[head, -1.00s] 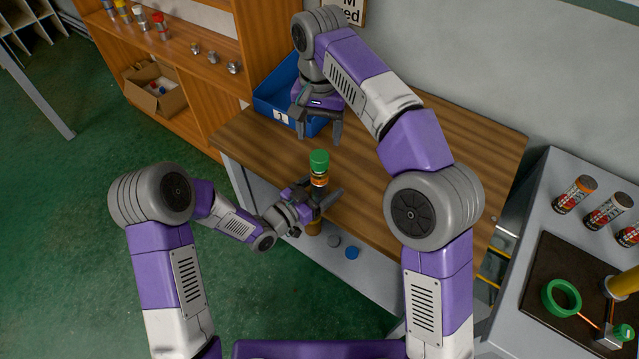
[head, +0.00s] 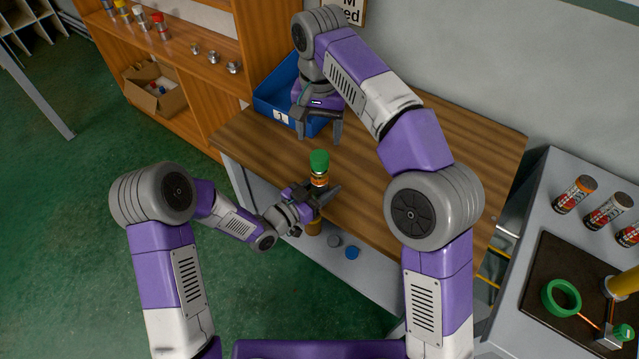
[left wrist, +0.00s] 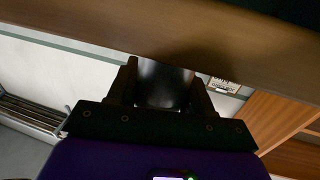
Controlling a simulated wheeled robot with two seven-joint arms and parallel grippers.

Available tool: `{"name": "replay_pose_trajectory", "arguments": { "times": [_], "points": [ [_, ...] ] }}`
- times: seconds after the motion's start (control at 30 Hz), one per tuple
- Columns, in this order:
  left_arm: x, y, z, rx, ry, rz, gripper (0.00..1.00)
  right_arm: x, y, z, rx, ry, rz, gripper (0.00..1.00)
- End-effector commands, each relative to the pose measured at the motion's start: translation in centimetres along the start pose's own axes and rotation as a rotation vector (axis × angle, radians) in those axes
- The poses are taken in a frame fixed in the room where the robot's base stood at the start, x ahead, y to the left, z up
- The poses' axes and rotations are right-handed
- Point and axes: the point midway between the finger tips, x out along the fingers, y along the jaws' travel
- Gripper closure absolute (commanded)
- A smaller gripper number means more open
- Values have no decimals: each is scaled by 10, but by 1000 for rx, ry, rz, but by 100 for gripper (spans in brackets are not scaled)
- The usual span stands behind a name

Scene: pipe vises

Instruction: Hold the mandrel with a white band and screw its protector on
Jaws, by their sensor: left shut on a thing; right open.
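A dark upright mandrel with an orange-and-white marked section (head: 320,179) and a green cap-like protector (head: 319,160) on top stands at the front edge of the wooden table. Its brown lower end (head: 314,228) shows below my left gripper. My left gripper (head: 322,199) is shut on the mandrel below the marked section. In the left wrist view the mandrel (left wrist: 163,85) is a dark, shiny cylinder between the fingers. My right gripper (head: 320,138) is open and empty, pointing down behind and above the green protector. Whether the protector's thread is engaged cannot be seen.
A blue bin (head: 267,104) stands at the table's back left. A side bench at right holds several cans and a green ring (head: 561,298). The table's middle (head: 365,185) is clear.

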Motion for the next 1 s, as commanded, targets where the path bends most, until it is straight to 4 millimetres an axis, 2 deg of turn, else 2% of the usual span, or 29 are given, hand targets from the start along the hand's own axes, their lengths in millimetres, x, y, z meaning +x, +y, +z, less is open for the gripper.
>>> {"name": "replay_pose_trajectory", "arguments": {
  "times": [0.17, 0.27, 1.0],
  "points": [
    [0, 0, 0, 0, 0, 0, 100, 0, 0, 0, -185, 0, 0, 34],
    [0, 0, 0, 0, 0, 0, 100, 0, 0, 0, -360, 0, 0, 34],
    [0, 0, 0, 0, -1, 0, 100, 0, 0, 0, -1755, 0, 0, 34]
  ]
}}
